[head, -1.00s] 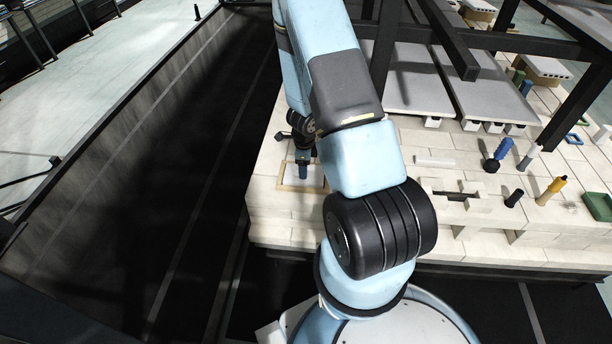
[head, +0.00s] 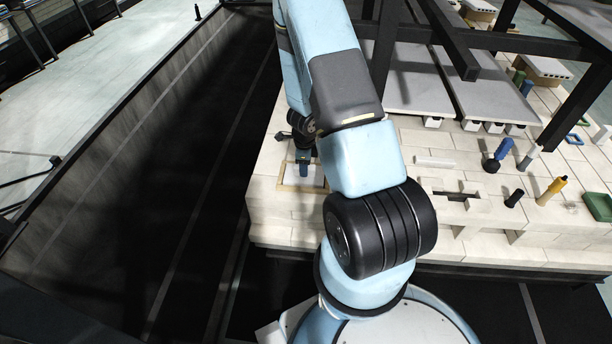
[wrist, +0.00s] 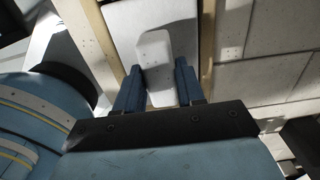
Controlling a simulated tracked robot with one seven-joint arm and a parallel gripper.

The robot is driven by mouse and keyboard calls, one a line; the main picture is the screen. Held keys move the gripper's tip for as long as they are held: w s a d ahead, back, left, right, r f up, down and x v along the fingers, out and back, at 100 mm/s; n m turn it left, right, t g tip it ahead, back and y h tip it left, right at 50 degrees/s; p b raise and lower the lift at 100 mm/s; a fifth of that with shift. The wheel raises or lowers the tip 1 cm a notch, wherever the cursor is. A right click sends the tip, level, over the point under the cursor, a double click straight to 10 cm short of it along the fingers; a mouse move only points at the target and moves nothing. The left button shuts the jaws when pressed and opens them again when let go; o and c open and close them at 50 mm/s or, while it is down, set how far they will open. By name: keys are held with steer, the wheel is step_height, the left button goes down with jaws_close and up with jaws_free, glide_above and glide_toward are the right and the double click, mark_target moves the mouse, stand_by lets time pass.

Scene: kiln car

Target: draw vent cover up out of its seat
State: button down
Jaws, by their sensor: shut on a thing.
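The vent cover (head: 318,177) is a pale plate inside a thin wooden-looking frame (head: 282,186) at the near left of the kiln car deck. In the wrist view the plate (wrist: 182,14) lies between two tan frame strips, with a pale raised grip block (wrist: 153,58) on it. My gripper (wrist: 158,80) has its two dark blue fingers on either side of this block, shut on it. In the head view my gripper (head: 304,168) points down over the cover. My arm hides part of the plate, and I cannot tell whether it is lifted from the seat.
The pale brick deck (head: 425,205) has a dark slot (head: 455,195) to the right. A blue piece (head: 502,149), a yellow handle (head: 556,186) and a green tray (head: 598,206) stand farther right. Dark posts and beams (head: 384,45) rise behind. A dark trench lies to the left.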

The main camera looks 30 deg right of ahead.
steer(key=shift+r, duration=0.4)
stand_by(0.7)
steer(key=shift+r, duration=2.3)
steer(key=shift+s+d, duration=0.1)
